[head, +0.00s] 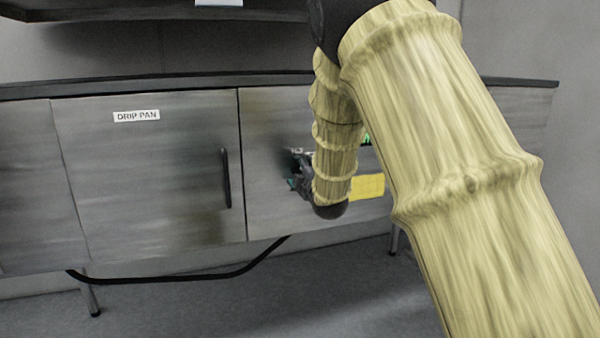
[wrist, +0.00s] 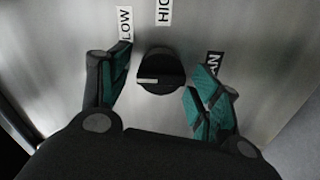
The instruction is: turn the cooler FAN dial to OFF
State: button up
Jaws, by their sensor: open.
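The FAN dial (wrist: 161,72) is a round black knob with a pale pointer mark on a brushed metal panel, in the middle of the wrist view. The mark points to the left in that view. A LOW label (wrist: 126,23) is at its upper left, a cut-off HIGH label (wrist: 165,12) above it. A label ending in "AN" (wrist: 214,63) is partly hidden at right. My gripper (wrist: 163,66) is open, its teal-padded fingers on either side of the dial with gaps showing. In the head view my gripper (head: 300,172) is at the cabinet front; my arm hides the dial. No OFF label shows.
A metal cabinet door (head: 150,190) labelled DRIP PAN (head: 136,116) with a black vertical handle (head: 226,178) is left of my gripper. A yellow label (head: 367,187) and a small green display (head: 366,139) are right of it. A black hose (head: 180,279) hangs below the cabinet.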

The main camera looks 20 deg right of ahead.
jog(key=s, duration=1.2)
jog(key=shift+d, duration=0.25)
jog(key=s+f+m+g, duration=0.3)
jog(key=s+f, duration=0.3)
jog(key=f, duration=0.8)
jog(key=s+f+m+g+h, duration=0.1)
jog(key=s+f+m+g, duration=0.3)
jog(key=f, duration=0.9)
jog(key=s+f+m+g, duration=0.15)
jog(key=s+f, duration=0.55)
jog(key=f, duration=0.7)
jog(key=s+a+f+m+g, duration=0.1)
jog(key=s+f+m+g, duration=0.1)
jog(key=s+f, duration=0.4)
jog(key=s+a+f+m+g, duration=0.2)
jog(key=s+f, duration=0.4)
jog(key=s, duration=1.1)
jog(key=s+a+f+m+g, duration=0.1)
jog(key=s+f+m+g, duration=0.2)
jog(key=s, duration=0.8)
notch_tip(320, 180, down, 4)
jog(key=shift+s+a+f+g, duration=0.1)
jog(key=shift+s+a+g, duration=0.15)
jog(key=shift+g, duration=1)
